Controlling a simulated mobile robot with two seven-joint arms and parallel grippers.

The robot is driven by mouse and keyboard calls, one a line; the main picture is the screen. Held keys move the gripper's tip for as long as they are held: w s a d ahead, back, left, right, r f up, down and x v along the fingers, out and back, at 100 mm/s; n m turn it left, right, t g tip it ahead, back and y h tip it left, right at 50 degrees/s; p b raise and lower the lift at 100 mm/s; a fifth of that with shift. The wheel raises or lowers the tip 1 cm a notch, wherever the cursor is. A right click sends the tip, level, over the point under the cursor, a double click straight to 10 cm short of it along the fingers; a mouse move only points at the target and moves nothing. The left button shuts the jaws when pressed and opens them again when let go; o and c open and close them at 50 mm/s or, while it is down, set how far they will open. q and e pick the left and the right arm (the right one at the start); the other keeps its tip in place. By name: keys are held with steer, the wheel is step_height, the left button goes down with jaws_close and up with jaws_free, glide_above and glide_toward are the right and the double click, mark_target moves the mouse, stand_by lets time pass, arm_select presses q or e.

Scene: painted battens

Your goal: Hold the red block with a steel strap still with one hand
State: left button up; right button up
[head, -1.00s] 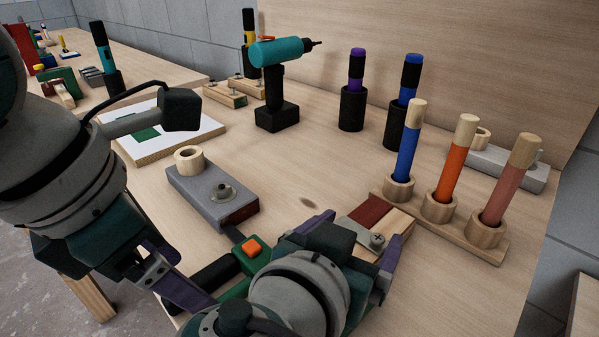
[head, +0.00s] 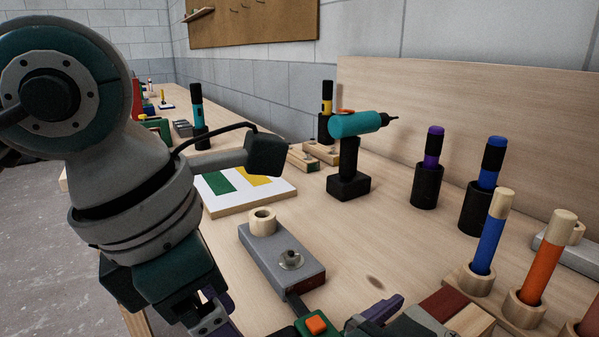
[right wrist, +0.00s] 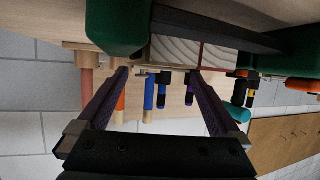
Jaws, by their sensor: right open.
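The red block (head: 443,305), dark red beside bare wood, lies at the bottom right of the head view. A small grey metal piece (head: 421,318) by it may be the steel strap; it is partly cut off. My right gripper (right wrist: 160,75) is open in the right wrist view, with a pale wood-grained face beyond its fingers. I cannot tell whether they touch it. In the head view its purple finger (head: 375,314) is close to the block's left. My left gripper (head: 217,318) is cut off by the bottom edge, its fingertips hidden.
A grey block with a knob (head: 280,252) lies left of the red block. A green part with an orange button (head: 316,325) is near it. A teal drill (head: 350,150) stands behind. Colored pegs (head: 490,235) stand in a rack at right.

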steer(key=v, duration=0.7)
steer(key=shift+s+a+r, duration=0.1)
steer(key=shift+s+a, duration=0.05)
